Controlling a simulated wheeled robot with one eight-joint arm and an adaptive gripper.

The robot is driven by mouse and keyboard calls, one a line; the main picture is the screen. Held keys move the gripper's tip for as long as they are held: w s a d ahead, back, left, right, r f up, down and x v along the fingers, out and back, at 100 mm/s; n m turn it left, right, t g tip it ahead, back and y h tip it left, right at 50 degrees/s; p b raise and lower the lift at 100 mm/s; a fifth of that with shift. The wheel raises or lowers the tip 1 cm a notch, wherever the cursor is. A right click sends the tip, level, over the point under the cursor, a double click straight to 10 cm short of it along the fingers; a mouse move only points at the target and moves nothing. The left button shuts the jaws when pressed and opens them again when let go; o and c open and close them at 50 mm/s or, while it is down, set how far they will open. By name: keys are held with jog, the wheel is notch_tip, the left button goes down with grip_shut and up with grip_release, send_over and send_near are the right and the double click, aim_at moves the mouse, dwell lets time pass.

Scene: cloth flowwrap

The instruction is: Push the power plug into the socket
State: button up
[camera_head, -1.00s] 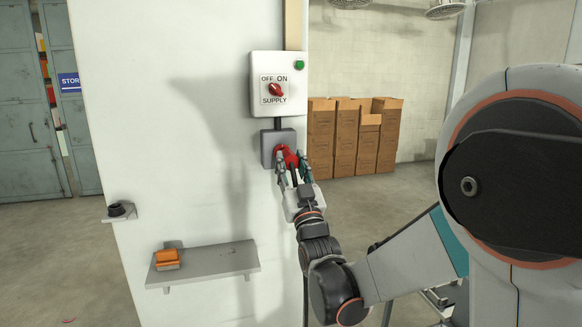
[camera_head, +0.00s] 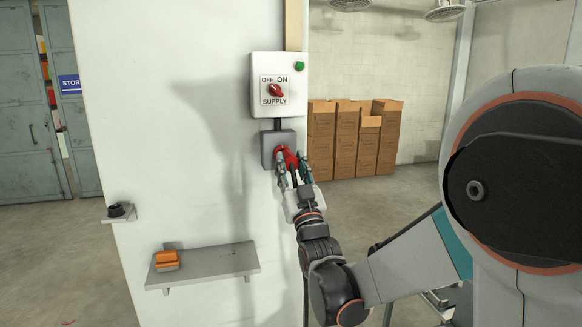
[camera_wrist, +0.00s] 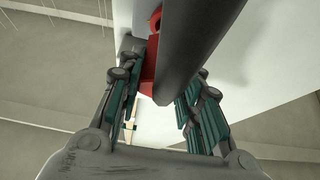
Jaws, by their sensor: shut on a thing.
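A grey socket box (camera_head: 267,149) is fixed to the white wall panel, below the supply box. A red part (camera_head: 281,154) shows at its front, partly hidden by my fingers. My gripper (camera_head: 291,168) is right at it, shut on the power plug. In the wrist view my gripper (camera_wrist: 160,85) has its fingers on both sides of a red piece (camera_wrist: 149,68) and a dark rounded body (camera_wrist: 195,45), which crosses the view. The grey box (camera_wrist: 131,45) lies just beyond the fingertips. The fingers and dark body hide the contact, so I cannot tell how deep the plug sits.
The supply box (camera_head: 278,84) above has a red knob (camera_head: 276,90) and a green button (camera_head: 299,66). A wall shelf (camera_head: 205,267) with an orange object (camera_head: 166,260) is lower left. A small bracket (camera_head: 120,214) holds a black part. Cardboard boxes (camera_head: 353,140) stand behind the panel.

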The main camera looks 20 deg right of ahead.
jog(key=shift+w+b, duration=0.4)
jog(key=shift+w, duration=1.15)
dwell(0.8)
jog(key=m+h, duration=0.2)
jog(key=m, duration=0.1)
jog(key=m+h, duration=0.1)
jog(key=m, duration=0.2)
jog(key=m+g+h, duration=0.1)
jog(key=m+h, duration=0.1)
jog(key=shift+a+r+m+h+b, duration=0.1)
jog(key=shift+a+m+h+b, duration=0.2)
jog(key=shift+m+b, duration=0.1)
jog(key=m+g+h, duration=0.1)
jog(key=m, duration=0.1)
jog(key=m+g+h, duration=0.1)
jog(key=m, duration=0.1)
jog(key=shift+r+m+p, duration=0.2)
jog(key=shift+m+p, duration=0.2)
jog(key=shift+f+m+g+h, duration=0.1)
jog(key=shift+m+g+h, duration=0.45)
jog(key=shift+m, duration=0.45)
